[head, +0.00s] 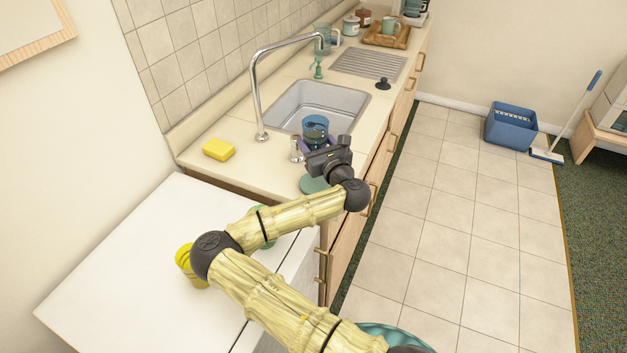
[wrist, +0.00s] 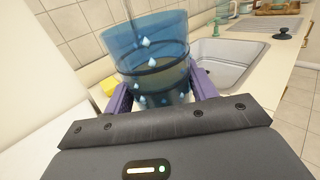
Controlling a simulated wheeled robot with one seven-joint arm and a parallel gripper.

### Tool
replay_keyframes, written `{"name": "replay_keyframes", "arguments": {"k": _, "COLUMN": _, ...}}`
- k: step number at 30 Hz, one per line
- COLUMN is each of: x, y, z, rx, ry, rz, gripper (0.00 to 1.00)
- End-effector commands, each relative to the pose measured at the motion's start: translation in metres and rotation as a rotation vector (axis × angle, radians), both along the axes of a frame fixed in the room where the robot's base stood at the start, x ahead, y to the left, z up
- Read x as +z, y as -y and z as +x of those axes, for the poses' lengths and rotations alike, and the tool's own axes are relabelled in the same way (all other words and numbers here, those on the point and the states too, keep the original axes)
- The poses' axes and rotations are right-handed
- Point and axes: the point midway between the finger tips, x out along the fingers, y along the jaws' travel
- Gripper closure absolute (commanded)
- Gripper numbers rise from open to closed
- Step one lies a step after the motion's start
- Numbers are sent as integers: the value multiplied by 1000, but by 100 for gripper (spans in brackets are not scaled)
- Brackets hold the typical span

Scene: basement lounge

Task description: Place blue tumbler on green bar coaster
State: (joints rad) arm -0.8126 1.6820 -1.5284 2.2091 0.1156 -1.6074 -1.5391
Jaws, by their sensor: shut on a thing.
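The blue tumbler (head: 316,127) is translucent with pale drop marks. My gripper (head: 318,146) is shut on it and holds it upright over the front of the sink counter. In the wrist view the tumbler (wrist: 150,62) stands between the purple fingers (wrist: 160,90). The green bar coaster (head: 313,184) lies on the counter near its front edge, below and toward the camera from the tumbler. My wrist hides part of it. The coaster cannot be made out in the wrist view. A gap between tumbler and counter is hard to judge.
The sink (head: 318,104) with a tall faucet (head: 258,95) lies behind the tumbler. A yellow sponge (head: 218,149) is at left. A yellow cup (head: 188,262) and a green item (head: 266,213) are partly hidden by my arm. A black plug (head: 383,84) sits at right.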

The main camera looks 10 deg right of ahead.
Motion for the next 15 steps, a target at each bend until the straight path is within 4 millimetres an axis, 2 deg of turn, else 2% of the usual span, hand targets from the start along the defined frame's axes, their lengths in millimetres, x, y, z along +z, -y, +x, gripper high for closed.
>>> {"name": "replay_keyframes", "arguments": {"k": 5, "x": -9, "y": -1, "z": 0, "rx": 2, "ry": -1, "rz": -1, "gripper": 77}}
{"name": "replay_keyframes", "arguments": {"k": 12, "x": -49, "y": -3, "z": 0, "rx": 5, "ry": -1, "rz": 0, "gripper": 77}}
{"name": "replay_keyframes", "arguments": {"k": 15, "x": -59, "y": -4, "z": 0, "rx": 6, "ry": 1, "rz": 0, "gripper": 77}}
